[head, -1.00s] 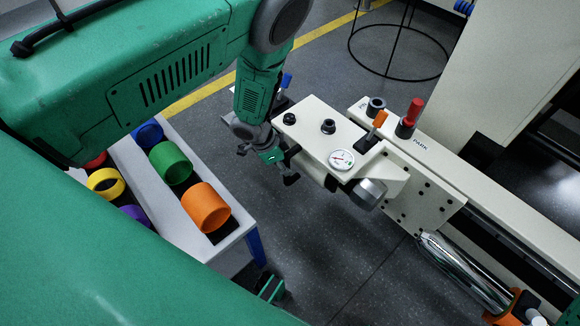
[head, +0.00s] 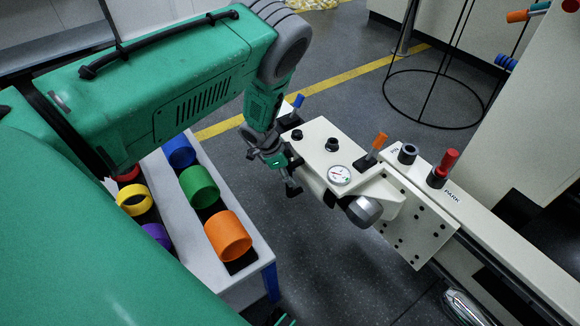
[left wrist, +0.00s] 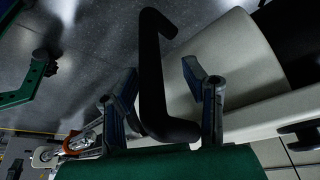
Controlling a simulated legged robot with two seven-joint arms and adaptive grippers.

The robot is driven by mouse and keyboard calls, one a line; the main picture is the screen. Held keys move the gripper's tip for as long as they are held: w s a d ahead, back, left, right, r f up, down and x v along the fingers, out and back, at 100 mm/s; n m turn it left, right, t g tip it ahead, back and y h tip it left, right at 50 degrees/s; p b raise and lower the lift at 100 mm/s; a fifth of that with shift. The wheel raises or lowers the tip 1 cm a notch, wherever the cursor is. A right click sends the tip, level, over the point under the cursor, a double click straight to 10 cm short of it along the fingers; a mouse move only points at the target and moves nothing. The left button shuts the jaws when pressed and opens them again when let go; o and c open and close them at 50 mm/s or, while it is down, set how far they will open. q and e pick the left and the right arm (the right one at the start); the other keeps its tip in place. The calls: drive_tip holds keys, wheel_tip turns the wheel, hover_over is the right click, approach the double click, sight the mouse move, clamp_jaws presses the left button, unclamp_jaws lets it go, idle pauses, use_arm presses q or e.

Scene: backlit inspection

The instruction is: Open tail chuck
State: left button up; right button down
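The white tailstock (head: 318,148) carries a round dial gauge (head: 339,175), an orange-tipped lever (head: 377,144), a blue-tipped lever (head: 297,103) and a grey cylindrical chuck (head: 363,210) at its front. My left gripper (head: 288,178) is at the tailstock's left side. In the left wrist view, a bent black handle (left wrist: 153,75) passes between the two fingers of my left gripper (left wrist: 165,100). The fingers are apart, and I see gaps beside the handle. What the handle joins is hidden.
A white rack (head: 245,262) with coloured rings, including an orange ring (head: 228,235) and a green ring (head: 200,187), stands left of the tailstock. A long pale rail (head: 500,235) runs to the lower right, with a red-capped peg (head: 446,165). A chrome cylinder (head: 465,306) shows at the bottom edge.

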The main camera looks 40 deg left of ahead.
use_arm(q)
drive_tip(key=shift+s+a+f, duration=0.1)
drive_tip(key=shift+a+f, duration=0.05)
drive_tip(key=shift+a, duration=0.1)
drive_tip(key=shift+a+r, duration=0.2)
drive_tip(key=shift+r, duration=0.05)
drive_tip(key=v, duration=1.1)
drive_tip(key=shift+r, duration=0.2)
drive_tip(key=shift+d, duration=0.1)
